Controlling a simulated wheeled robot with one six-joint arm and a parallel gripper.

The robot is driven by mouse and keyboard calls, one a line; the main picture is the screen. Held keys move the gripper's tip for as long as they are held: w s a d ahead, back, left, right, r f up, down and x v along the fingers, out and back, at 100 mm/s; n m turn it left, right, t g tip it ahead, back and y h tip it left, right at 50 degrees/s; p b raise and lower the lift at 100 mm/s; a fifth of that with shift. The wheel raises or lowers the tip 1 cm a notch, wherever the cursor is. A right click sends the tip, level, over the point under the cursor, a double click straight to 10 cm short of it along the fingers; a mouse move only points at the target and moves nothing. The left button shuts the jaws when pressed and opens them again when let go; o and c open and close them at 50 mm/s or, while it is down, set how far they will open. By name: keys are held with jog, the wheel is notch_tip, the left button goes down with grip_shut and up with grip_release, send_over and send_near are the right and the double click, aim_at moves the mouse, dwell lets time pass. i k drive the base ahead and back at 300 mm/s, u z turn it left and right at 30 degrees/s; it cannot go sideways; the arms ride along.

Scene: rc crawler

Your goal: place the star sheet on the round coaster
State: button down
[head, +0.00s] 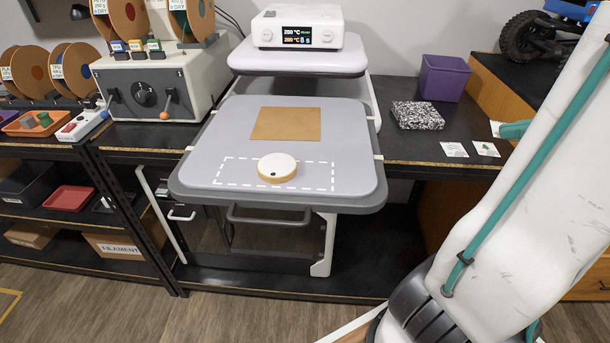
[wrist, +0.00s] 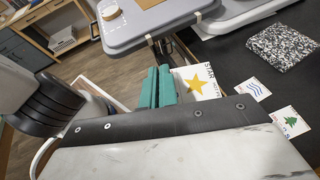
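The star sheet (wrist: 198,82) is a small white card with a yellow star and the printed word "STAR". My gripper (wrist: 159,88) has its two teal fingers close together, with the sheet's edge between them and the sheet sticking out to the right. In the head view my gripper (head: 515,129) is at the right, largely hidden by my arm, and a white bit of the sheet (head: 497,129) shows beside it.
A wave card (head: 454,149) and a tree card (head: 486,149) lie on the dark bench. Behind them are a speckled block (head: 417,115) and a purple bin (head: 444,77). A brown square (head: 285,124) lies behind the coaster. The bed (head: 222,137) is otherwise clear.

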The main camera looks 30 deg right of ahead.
aim_at(277, 164)
jog(key=k, duration=0.85)
jog(key=u, duration=1.7)
jog(key=i, duration=1)
jog(key=z, duration=1.1)
